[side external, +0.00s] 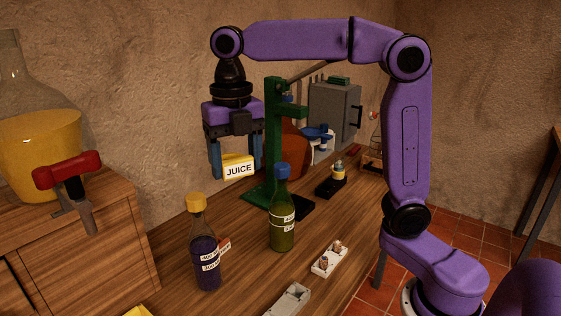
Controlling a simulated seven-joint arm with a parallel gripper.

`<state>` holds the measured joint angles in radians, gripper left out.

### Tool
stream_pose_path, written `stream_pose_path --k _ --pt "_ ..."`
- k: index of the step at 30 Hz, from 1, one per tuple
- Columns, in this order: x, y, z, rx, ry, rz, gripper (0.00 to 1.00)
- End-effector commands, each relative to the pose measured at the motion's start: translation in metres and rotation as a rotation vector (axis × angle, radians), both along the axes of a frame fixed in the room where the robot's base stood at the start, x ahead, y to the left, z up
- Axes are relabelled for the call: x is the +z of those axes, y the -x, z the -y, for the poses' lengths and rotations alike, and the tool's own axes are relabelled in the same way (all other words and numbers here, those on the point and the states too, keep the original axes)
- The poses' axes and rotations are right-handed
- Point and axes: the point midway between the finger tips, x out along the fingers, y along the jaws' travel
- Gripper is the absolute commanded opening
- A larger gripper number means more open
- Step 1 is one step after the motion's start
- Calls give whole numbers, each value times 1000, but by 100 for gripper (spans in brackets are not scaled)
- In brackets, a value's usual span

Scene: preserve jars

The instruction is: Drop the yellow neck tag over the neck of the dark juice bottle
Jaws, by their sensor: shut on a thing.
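My gripper (234,165) is shut on the yellow neck tag (240,166), which carries the word JUICE. It holds the tag in the air above the bench. The dark juice bottle (205,250) stands upright at the front left, with a yellow cap (196,202) and dark purple contents. The tag is above the dark bottle's cap in the picture and to its right, apart from it. The tag's hole cannot be made out.
A green bottle (282,215) with a blue cap stands right of the dark bottle. A green stand (272,130) rises behind. Small white trays (329,259) lie at the front right. A large glass jar (40,140) of yellow liquid stands at left on a wooden cabinet.

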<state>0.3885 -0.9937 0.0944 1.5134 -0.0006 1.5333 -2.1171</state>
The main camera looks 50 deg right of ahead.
Motion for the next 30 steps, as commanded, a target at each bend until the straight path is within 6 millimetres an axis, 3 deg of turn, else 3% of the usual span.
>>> stream_pose_path --k 6,15,24,30 --pt "-9 -44 -30 -111 1 -2 46" --pt "-20 -75 -49 -197 1 0 46" --pt "-55 -74 -47 -198 2 -2 46" --pt "-68 -74 -48 -196 0 0 46"
